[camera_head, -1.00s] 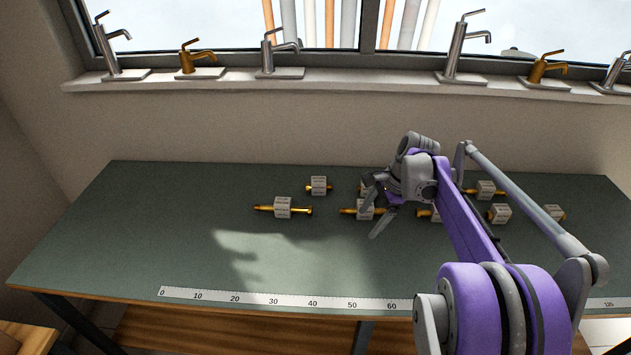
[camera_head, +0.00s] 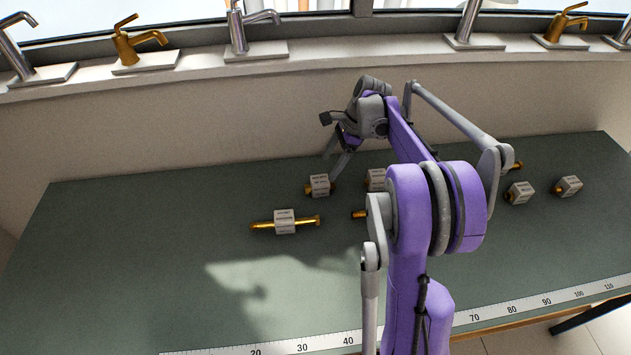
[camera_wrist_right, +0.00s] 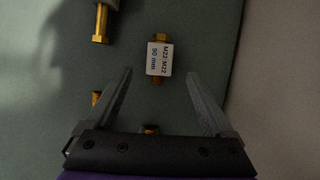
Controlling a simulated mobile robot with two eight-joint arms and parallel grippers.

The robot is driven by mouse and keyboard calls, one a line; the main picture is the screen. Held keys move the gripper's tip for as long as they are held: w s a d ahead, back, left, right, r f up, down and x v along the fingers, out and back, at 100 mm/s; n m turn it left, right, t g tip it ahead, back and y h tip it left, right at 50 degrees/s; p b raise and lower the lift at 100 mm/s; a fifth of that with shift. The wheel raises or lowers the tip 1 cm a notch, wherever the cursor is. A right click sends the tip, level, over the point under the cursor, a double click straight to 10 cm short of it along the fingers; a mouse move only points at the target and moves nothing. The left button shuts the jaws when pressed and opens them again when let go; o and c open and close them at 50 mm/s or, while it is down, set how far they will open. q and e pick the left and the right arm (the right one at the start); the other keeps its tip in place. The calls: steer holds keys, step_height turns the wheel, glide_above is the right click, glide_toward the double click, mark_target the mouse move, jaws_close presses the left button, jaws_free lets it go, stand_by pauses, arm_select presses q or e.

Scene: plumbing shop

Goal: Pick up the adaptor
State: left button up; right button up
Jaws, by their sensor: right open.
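Several brass adaptors with white labelled blocks lie on the green table. One short adaptor (camera_head: 319,185) lies near my right gripper (camera_head: 336,163). In the right wrist view a short adaptor (camera_wrist_right: 158,60), its label reading M22 M22, is just beyond and between the fingertips of the right gripper (camera_wrist_right: 158,78). The gripper is open and no adaptor is in its grasp. A longer adaptor (camera_head: 285,222) lies in front and to the left. Another block (camera_head: 376,180) is partly hidden by my right arm. My left gripper is not in view.
More adaptors (camera_head: 520,192) lie at the right of the green table (camera_head: 130,260). A ruler strip (camera_head: 310,343) runs along the front edge. The wall rises behind, with taps (camera_head: 128,50) on the sill. The table's left part is clear.

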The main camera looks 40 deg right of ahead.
mark_target(321, 179)
steer(key=x, duration=0.8)
steer(key=shift+a, duration=0.15)
jaws_close()
